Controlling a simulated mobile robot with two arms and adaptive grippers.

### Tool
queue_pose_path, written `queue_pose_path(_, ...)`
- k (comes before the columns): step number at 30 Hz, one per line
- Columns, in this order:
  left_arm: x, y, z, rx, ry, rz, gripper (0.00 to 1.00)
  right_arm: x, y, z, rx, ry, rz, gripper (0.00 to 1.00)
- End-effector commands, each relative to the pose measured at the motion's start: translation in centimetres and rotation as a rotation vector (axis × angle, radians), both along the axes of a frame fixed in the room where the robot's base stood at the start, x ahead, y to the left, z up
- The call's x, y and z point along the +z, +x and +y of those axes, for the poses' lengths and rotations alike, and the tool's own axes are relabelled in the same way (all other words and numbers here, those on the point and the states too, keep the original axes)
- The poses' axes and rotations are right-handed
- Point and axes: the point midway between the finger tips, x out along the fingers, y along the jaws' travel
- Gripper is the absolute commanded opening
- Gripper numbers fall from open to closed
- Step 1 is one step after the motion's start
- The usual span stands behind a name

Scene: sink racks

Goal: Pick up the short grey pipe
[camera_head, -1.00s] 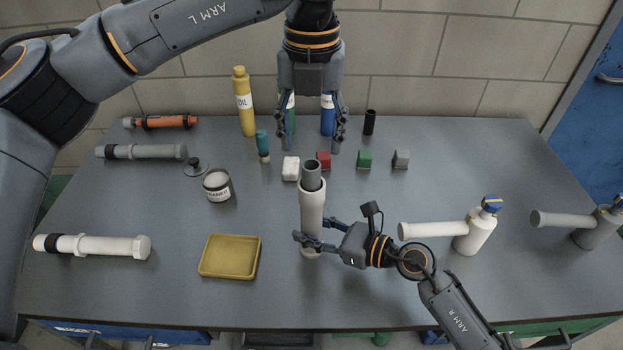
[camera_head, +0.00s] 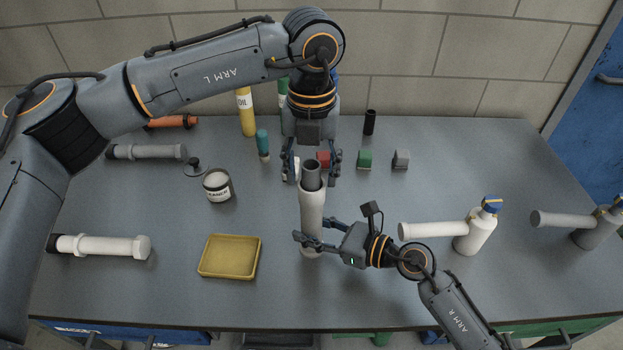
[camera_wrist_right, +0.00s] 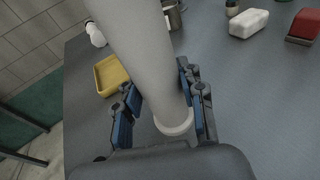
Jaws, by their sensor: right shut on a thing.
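A short grey pipe (camera_head: 311,174) stands upright with its lower part inside the top of an upright white pipe (camera_head: 311,210); only its upper end shows. My left gripper (camera_head: 311,181) is open, pointing down, with its fingers on either side of the grey pipe's top and a visible gap to each side. My right gripper (camera_head: 315,238) is shut on the lower part of the white pipe. The right wrist view shows the white pipe (camera_wrist_right: 150,60) between the blue finger pads.
A yellow tray (camera_head: 229,257) lies left of the white pipe. A white can (camera_head: 217,186), a grey pipe lying flat (camera_head: 147,152) and a white pipe with a black end (camera_head: 100,246) are farther left. Red (camera_head: 323,160), green (camera_head: 364,159) and grey (camera_head: 401,159) blocks stand behind. White bottle (camera_head: 476,230) at right.

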Motion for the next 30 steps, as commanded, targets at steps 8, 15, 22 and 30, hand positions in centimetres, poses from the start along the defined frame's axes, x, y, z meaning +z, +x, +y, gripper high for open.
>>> queue_pose_path(8,0.0,0.0,0.0,0.000,0.000,0.000,0.03,0.0,0.0,0.0,0.000,-0.001,0.000,0.11)
queue_pose_path(15,0.2,0.0,0.0,0.000,0.000,0.000,0.03,0.0,0.0,0.0,0.000,-0.001,0.000,0.11)
queue_pose_path(22,3.6,0.0,-0.1,0.000,-0.001,-0.004,0.03,0.0,0.0,0.0,0.000,-0.001,0.000,0.11)
queue_pose_path(30,8.6,0.0,-0.1,0.000,0.000,-0.002,0.03,-0.1,0.0,0.0,0.000,-0.001,0.000,0.11)
